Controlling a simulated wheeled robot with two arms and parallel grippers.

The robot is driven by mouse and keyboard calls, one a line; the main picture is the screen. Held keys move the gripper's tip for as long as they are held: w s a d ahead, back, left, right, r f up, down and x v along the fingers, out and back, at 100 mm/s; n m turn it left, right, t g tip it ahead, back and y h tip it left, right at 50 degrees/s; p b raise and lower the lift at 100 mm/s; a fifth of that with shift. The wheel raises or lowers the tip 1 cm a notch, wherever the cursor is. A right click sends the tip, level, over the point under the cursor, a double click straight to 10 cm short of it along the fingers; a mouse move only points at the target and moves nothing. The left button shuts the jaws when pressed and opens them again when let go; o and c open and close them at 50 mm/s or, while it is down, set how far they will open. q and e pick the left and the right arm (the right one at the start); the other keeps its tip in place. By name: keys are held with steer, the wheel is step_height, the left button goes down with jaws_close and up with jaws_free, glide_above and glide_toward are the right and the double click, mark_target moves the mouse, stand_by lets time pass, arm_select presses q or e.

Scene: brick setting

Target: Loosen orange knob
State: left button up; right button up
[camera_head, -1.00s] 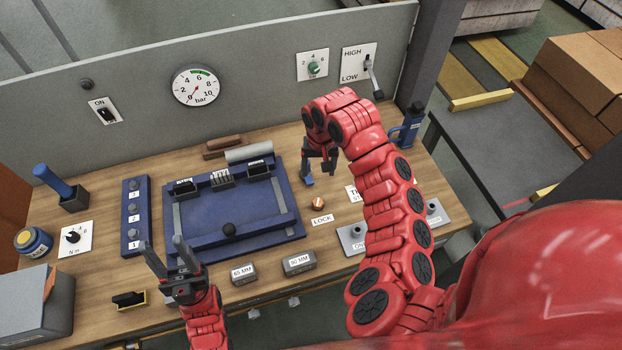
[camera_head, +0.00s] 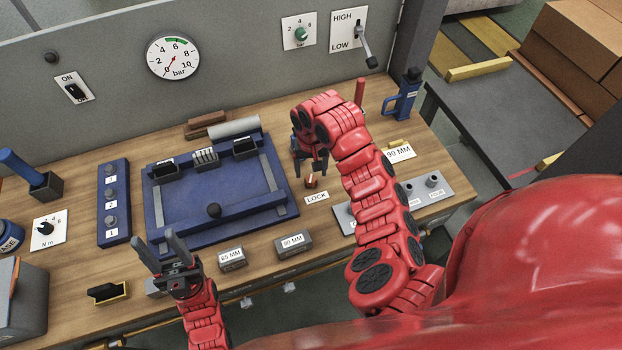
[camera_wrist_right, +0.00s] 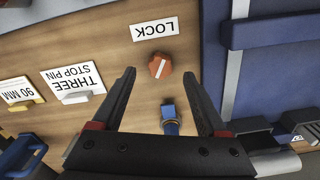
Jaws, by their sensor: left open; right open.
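The orange knob (camera_head: 311,181) sits on the wooden bench beside the LOCK label (camera_head: 317,197), just right of the blue fixture. In the right wrist view the knob (camera_wrist_right: 159,66) shows whole, with a pale line across its top, beyond and between the two fingertips. My right gripper (camera_head: 309,172) is open and points down close above the knob; in the wrist view (camera_wrist_right: 160,82) its jaws are wide apart with nothing between the tips. My left gripper (camera_head: 158,246) is open and empty at the front left of the blue fixture.
The blue fixture (camera_head: 170,227) lies left of the knob. A blue-tipped part (camera_wrist_right: 169,112) stands close to the right gripper's base. Blocks marked 65 MM (camera_head: 232,259) and 90 MM (camera_head: 293,245) sit at the bench front. A grey panel with a gauge (camera_head: 173,57) stands behind.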

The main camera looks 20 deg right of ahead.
mark_target(311, 178)
step_height(311, 178, down, 2)
steer(key=shift+w+f+p, duration=0.15)
steer(key=shift+f+p, duration=0.05)
steer(key=shift+p, duration=0.25)
steer(key=shift+f, duration=0.45)
steer(key=shift+c, duration=0.2)
jaws_close()
